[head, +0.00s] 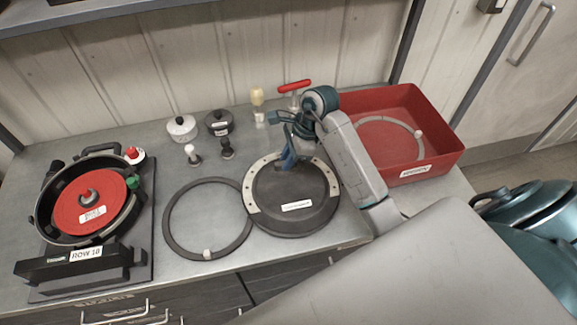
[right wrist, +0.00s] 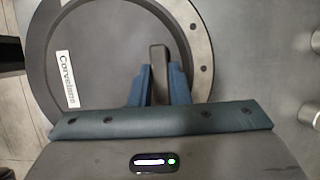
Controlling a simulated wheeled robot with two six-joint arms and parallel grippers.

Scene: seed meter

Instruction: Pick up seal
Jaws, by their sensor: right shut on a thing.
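A dark grey ring-shaped seal (head: 166,222) with a small light tab lies flat on the counter, left of my right gripper. A paler ring (head: 366,119) with a white tab lies inside the red bin (head: 432,168). My right gripper (head: 286,164) is over a dark round disc (head: 312,190) with a pale, holed band and a white label. In the right wrist view, its blue fingers (right wrist: 159,88) are shut on a dark upright grip (right wrist: 158,58) on the disc (right wrist: 110,40). Whether the disc touches the counter I cannot tell. My left gripper is not in view.
The seed meter (head: 60,222) with a red plate (head: 98,200) stands at the left, labelled ROW 18. Behind are white and black pots (head: 182,127), two small knobs, a pale-topped brush-like item (head: 258,100) and a red T-handle (head: 294,87). Counter around the seal is mostly clear.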

